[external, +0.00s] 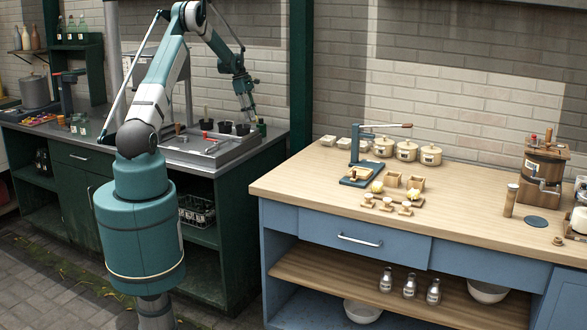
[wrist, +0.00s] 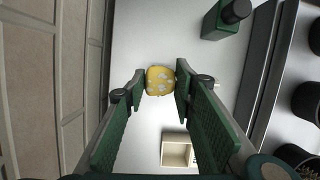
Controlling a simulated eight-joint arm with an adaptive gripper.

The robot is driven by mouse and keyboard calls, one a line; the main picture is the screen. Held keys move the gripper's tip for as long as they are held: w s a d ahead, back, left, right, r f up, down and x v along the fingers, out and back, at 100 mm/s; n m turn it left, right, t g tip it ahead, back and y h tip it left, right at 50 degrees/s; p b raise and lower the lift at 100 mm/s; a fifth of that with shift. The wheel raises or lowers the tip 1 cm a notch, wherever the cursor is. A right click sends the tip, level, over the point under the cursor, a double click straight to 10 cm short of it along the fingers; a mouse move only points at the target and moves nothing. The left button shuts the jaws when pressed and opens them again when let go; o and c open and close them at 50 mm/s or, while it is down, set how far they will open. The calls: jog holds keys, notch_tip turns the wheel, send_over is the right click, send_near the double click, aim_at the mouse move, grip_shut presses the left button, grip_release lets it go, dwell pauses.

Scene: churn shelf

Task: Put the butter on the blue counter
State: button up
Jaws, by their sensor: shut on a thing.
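My gripper (wrist: 160,82) is shut on a small rounded yellow piece with pale marks, probably the butter (wrist: 161,80), held between its fingertips in the wrist view. In the external view my gripper (external: 250,113) is over the right end of the grey-topped green counter (external: 272,132), and the yellow piece cannot be made out there. The blue counter (external: 270,188), with a light wooden top, stands to the right across a gap. Similar yellow rounded pieces (external: 376,187) lie on it near a blue-based lever press (external: 357,181).
A small cream box (wrist: 178,150) shows below the fingertips. Lidded jars (external: 407,151) line the blue counter's back. Its top is clear at the front left and middle right.

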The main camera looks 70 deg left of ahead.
jog(key=shift+r, duration=3.05)
jog(key=shift+w+d, duration=0.2)
jog(key=shift+d, duration=0.15)
jog(key=w+d+m+g, duration=0.1)
jog(key=w+d+m, duration=0.5)
jog(key=d, duration=1)
jog(key=w+d+m+g, duration=0.3)
jog(key=w+d, duration=0.5)
jog(key=d, duration=0.9)
jog(key=w+d+m, duration=0.7)
jog(key=d, duration=0.9)
jog(key=s+d+f+m+g+y+b, duration=0.1)
jog(key=d+m, duration=0.5)
jog(key=d, duration=1.5)
jog(key=s+d+f+m+g+y+b, duration=0.1)
jog(key=d+m+b, duration=0.3)
jog(key=d, duration=1.8)
jog(key=shift+s+f+m, duration=0.5)
jog(key=shift+s+m, duration=0.3)
jog(key=shift+m, duration=0.3)
jog(key=shift+a, duration=0.1)
